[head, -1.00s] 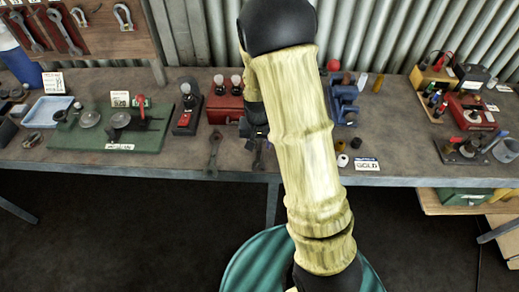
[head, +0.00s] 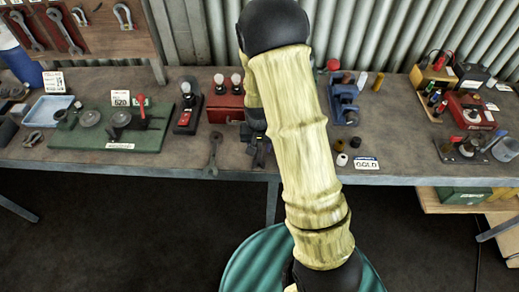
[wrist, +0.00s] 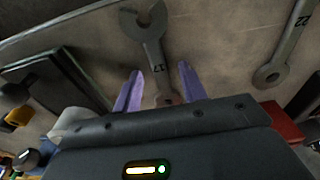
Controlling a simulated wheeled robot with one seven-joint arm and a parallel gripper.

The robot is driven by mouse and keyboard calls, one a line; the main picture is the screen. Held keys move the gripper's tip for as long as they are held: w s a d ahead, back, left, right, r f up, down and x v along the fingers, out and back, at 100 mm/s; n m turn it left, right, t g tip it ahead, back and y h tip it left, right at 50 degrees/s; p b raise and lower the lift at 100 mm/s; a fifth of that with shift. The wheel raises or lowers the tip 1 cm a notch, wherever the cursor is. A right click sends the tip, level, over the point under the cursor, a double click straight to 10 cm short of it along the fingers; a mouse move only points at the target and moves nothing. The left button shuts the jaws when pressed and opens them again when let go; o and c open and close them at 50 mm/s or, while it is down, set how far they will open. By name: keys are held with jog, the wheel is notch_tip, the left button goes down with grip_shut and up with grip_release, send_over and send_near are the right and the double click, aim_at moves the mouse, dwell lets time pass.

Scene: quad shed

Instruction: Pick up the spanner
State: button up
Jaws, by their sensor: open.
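A grey open-ended spanner (wrist: 151,42) marked 17 lies on the bench in the wrist view, its open jaw pointing to the top. My gripper (wrist: 160,76) is open, with its purple fingers on either side of the spanner's handle. I cannot tell whether they touch it or how high they are above the bench. The lower end of this spanner is hidden by my gripper body. A second spanner (wrist: 284,45), marked 22, lies to the right, apart from the fingers. In the head view that second spanner (head: 214,150) lies left of my gripper (head: 259,154), which is partly hidden behind my arm.
A red box with bulbs (head: 226,110) stands behind the spanners. A green board (head: 105,135) with tools lies to the left. A blue vise-like tool (head: 344,104) and a GOLD card (head: 366,163) are to the right. The bench's front edge (head: 150,172) is close.

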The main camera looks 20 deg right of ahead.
jog(key=shift+f, duration=0.1)
jog(key=shift+c, duration=0.2)
grip_shut()
notch_tip(320, 180, up, 10)
jog(key=shift+b, duration=0.45)
dwell(0.4)
notch_tip(320, 180, up, 7)
jog(key=p, duration=0.6)
send_over(259, 150)
jog(key=shift+d, duration=0.1)
